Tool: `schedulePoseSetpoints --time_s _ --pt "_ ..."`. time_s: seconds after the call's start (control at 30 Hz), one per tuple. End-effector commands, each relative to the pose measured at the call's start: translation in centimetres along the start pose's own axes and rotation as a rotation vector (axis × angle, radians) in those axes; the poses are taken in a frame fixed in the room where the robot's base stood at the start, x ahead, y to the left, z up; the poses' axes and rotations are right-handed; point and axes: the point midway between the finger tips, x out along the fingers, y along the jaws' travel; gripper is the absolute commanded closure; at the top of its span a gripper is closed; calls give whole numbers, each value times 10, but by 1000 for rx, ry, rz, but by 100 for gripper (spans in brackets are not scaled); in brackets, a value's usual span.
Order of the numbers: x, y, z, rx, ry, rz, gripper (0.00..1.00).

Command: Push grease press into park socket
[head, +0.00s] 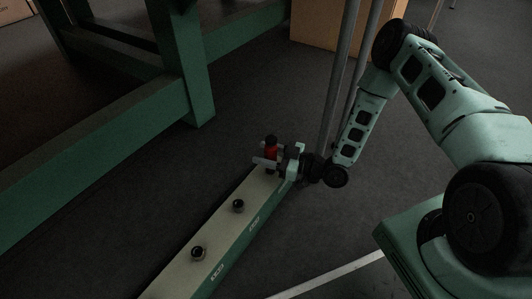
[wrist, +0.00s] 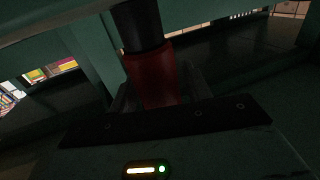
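The grease press (head: 271,154) is a red cylinder with a black top. It stands about upright at the far end of a long pale-topped green rail (head: 222,231). My gripper (head: 268,155) has its pale fingers on either side of the red body and appears shut on it. In the wrist view the red body (wrist: 153,80) fills the space between the dark fingers. Its lower end is hidden by the gripper, so I cannot tell whether it sits in a socket. The rail carries black round fittings, one nearer the middle (head: 238,206) and one closer (head: 198,253).
A green frame with a thick leg (head: 186,75) stands left of the rail. Grey upright poles (head: 337,85) rise just behind my forearm. A cardboard box (head: 315,28) stands at the back. Dark floor is open between the rail and the frame.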

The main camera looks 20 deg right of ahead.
Motion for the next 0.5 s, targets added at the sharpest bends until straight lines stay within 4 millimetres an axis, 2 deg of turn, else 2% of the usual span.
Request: schedulePoseSetpoints --time_s 0.5 --pt "-4 0 -1 0 -1 1 42"
